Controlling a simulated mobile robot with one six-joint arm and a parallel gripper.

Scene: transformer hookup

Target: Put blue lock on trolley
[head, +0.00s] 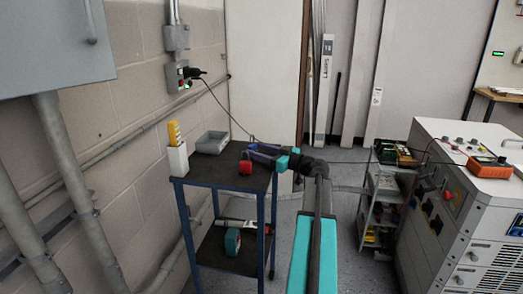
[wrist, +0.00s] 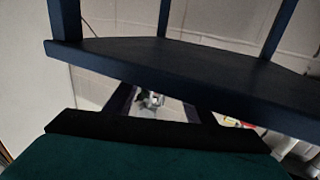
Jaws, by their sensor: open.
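The trolley (head: 212,178) has a dark top and blue legs and stands left of the middle in the head view. Its dark edge and blue legs (wrist: 175,62) cross the upper part of the wrist view. My gripper (head: 254,151) is open at the right back part of the trolley top, near a red lock (head: 245,167). Its two dark fingers stand apart in the wrist view (wrist: 160,103), with a small blurred grey thing visible between them. I cannot make out a blue lock in either view.
A grey bin (head: 212,142) and a white holder (head: 177,159) with yellow items stand on the trolley top. A cable hangs from the wall box to the trolley. A white cabinet (head: 450,205) and small cart (head: 378,205) stand right.

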